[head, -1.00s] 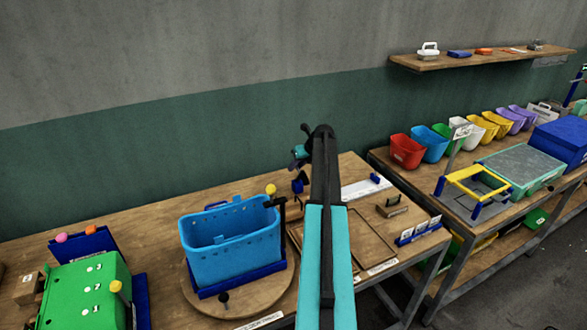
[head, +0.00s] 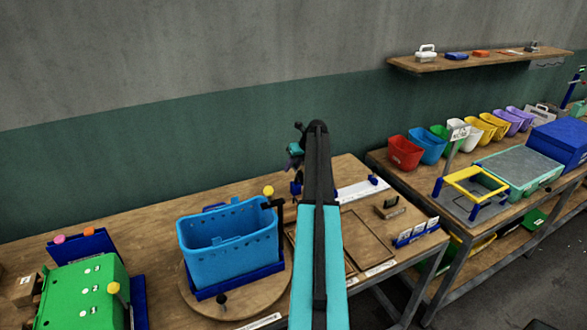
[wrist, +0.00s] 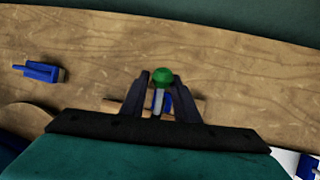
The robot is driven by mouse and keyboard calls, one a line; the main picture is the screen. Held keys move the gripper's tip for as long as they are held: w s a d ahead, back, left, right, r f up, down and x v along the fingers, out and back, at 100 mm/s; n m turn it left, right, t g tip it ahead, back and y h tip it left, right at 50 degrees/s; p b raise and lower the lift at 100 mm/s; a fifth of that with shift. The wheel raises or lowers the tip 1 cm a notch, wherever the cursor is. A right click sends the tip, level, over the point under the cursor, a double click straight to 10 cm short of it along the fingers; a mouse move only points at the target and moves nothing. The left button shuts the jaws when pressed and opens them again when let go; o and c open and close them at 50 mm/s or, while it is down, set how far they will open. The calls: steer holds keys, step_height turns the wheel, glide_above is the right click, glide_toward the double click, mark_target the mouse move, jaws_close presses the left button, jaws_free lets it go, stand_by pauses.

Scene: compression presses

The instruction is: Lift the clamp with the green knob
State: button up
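The green knob (wrist: 163,76) shows in the wrist view, at the level of the fingertips and between them. Below it are a pale grey stem (wrist: 158,101) and a bit of blue body, partly hidden by my fingers. My gripper (wrist: 162,82) has one dark finger on each side of the knob, with a gap showing around the stem, so it looks open. In the head view my gripper (head: 294,162) is at the back of the bench, and a blue piece (head: 296,188) shows just below it. My arm hides part of that spot.
Another blue clamp-like piece (wrist: 40,71) lies to the left in the wrist view. A blue perforated bin (head: 228,245) stands on a round wooden board left of my arm. A brown frame (head: 372,238) and a white plate (head: 362,188) lie to the right.

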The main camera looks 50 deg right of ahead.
steer(key=shift+s+f, duration=0.1)
steer(key=shift+s, duration=0.1)
steer(key=shift+s+r+b, duration=0.25)
steer(key=shift+r+b, duration=0.1)
steer(key=shift+r, duration=0.1)
steer(key=b+v, duration=0.4)
steer(key=v, duration=0.8)
steer(key=shift+r, duration=0.4)
steer(key=shift+s, duration=0.1)
